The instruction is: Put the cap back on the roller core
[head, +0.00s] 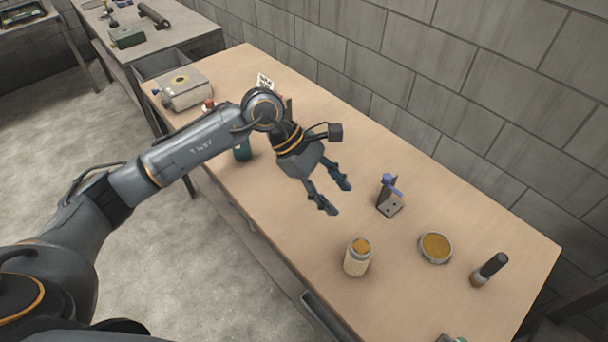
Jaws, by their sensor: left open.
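My left gripper (338,199) is open and empty above the middle of the wooden table (310,115). A cream cylinder (356,262) with an orange-brown top stands upright near the table's front edge, below the gripper in the picture. A shallow round piece (435,248) with a pale rim and orange-brown inside lies to its right. I cannot tell for sure which of these is the roller core and which the cap. My right gripper is not in view.
A metal block with a blue clamp (389,195) stands right of the gripper. A grey box (185,88), a printed card (265,82) and a dark green cylinder (242,151) are toward the far end. A block wall (450,90) runs along the back.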

